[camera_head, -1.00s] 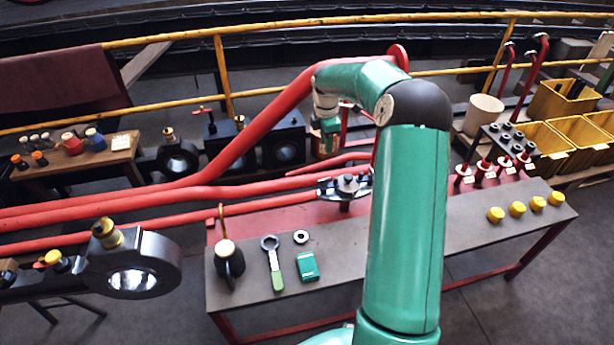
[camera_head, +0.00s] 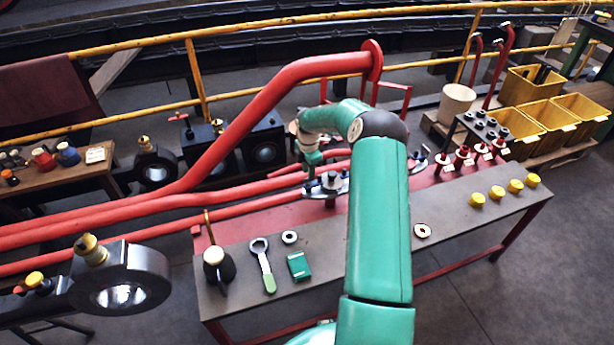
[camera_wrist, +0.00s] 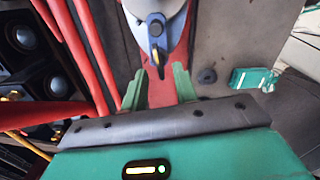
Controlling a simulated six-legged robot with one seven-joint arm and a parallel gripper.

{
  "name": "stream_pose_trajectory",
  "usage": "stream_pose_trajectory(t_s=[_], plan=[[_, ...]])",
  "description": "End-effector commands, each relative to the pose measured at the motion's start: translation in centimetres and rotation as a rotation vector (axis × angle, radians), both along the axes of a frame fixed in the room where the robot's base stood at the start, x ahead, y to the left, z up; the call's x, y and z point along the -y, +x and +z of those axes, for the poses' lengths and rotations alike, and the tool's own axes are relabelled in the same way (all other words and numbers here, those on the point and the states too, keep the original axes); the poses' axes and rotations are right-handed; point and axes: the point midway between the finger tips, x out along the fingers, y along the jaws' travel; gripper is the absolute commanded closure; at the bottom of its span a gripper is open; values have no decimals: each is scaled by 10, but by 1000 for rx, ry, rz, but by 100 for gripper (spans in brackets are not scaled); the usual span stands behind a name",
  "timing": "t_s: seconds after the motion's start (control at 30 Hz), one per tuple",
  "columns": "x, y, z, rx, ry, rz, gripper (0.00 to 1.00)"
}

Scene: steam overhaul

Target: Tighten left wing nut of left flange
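The left flange (camera_head: 318,190) is a grey oval plate with dark fittings on the red pipe line, at the back edge of the bench. In the wrist view the grey flange plate (camera_wrist: 177,25) is at the top, with a dark wing-nut-like fitting (camera_wrist: 157,30) on it. My gripper (camera_wrist: 159,86) is open, its two green fingers apart and empty. The fitting lies just beyond the fingertips, roughly in line with the gap, and seems untouched. In the head view my gripper (camera_head: 313,168) is just above the flange's left part; its fingers are hard to make out there.
A second flange (camera_head: 418,162) sits to the right, partly behind my arm. A thick red pipe (camera_head: 270,105) rises behind my gripper.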

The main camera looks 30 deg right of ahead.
Motion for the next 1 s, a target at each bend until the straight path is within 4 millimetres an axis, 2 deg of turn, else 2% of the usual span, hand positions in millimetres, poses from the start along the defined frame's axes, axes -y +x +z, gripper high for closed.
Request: stream_pose_trajectory(t_s=[0.1, 0.2, 0.53, 0.67, 0.7, 1.0], plan=[[-2, 1, -18, -1, 2, 1, 71], [-2, 2, -26, 0, 0, 2, 71], [-3, 3, -30, 1, 0, 2, 71], [-3, 3, -30, 1, 0, 2, 96], [-3, 3, -30, 1, 0, 2, 100], [-3, 3, -29, 1, 0, -10, 100]])
